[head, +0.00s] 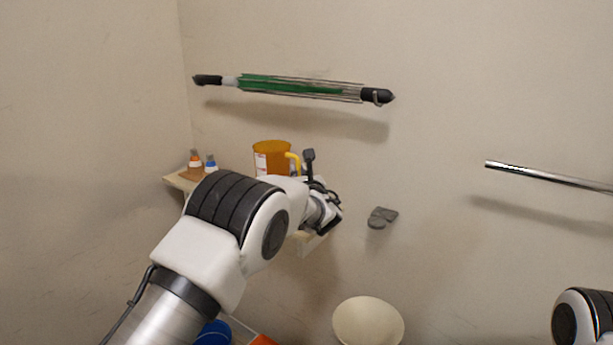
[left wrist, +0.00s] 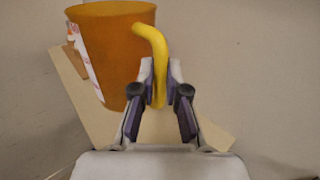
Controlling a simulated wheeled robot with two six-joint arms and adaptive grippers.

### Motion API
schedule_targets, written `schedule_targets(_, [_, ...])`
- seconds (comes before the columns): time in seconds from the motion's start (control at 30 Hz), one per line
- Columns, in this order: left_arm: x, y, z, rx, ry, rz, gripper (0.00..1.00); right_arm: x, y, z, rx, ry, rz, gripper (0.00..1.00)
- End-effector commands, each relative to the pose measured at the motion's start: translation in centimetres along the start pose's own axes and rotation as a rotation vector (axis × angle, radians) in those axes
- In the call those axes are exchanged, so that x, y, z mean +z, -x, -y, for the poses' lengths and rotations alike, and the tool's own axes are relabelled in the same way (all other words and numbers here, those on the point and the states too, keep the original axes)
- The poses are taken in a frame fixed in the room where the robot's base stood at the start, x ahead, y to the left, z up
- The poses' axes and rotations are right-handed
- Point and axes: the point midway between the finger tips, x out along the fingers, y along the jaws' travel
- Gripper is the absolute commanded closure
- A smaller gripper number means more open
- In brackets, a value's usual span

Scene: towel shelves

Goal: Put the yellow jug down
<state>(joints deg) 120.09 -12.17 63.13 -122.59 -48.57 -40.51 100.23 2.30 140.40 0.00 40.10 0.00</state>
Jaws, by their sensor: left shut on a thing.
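The yellow jug (head: 270,158) has an orange-amber body, a white label and a yellow handle. In the head view it is upright at the wooden shelf, partly hidden behind my left arm. In the left wrist view the jug (left wrist: 115,50) shows large, with the shelf (left wrist: 88,112) behind and below it. My left gripper (left wrist: 160,85) is shut on the jug's yellow handle (left wrist: 156,50). I cannot tell whether the jug's base touches the shelf. Only a part of my right arm shows at the lower right of the head view; its gripper is out of view.
Small bottles (head: 195,163) with orange and blue parts stand at the shelf's left end. A rack with a green item (head: 290,86) is on the wall above. A metal bar (head: 545,177) is at right. A grey wall piece (head: 381,217) and a cream bowl (head: 368,322) are lower.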

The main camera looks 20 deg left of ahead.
Motion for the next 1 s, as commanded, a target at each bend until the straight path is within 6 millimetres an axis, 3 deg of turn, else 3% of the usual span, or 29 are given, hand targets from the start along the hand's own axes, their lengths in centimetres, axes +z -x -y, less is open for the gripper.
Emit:
schedule_targets(0.17, [-3.3,-0.6,-0.9,0.004,-0.001,-0.002,1.00,0.0,-0.5,0.0,0.000,0.000,0.000,0.60])
schedule_targets(0.53, [-3.9,-0.6,-1.0,0.004,0.001,0.001,1.00,-0.1,-0.9,0.0,0.000,0.000,-0.001,0.60])
schedule_targets(0.6, [-3.8,-0.6,-1.0,0.004,0.000,0.000,0.69,0.0,-0.8,0.0,0.000,0.000,-0.001,0.60])
schedule_targets(0.63, [-3.8,-0.6,-1.0,0.004,0.000,0.000,0.62,0.0,-0.8,0.0,0.000,0.000,-0.001,0.60])
schedule_targets(1.0, [-3.1,-0.7,-1.0,0.004,0.000,0.000,0.62,-0.1,0.0,0.0,0.000,0.000,-0.001,0.60])
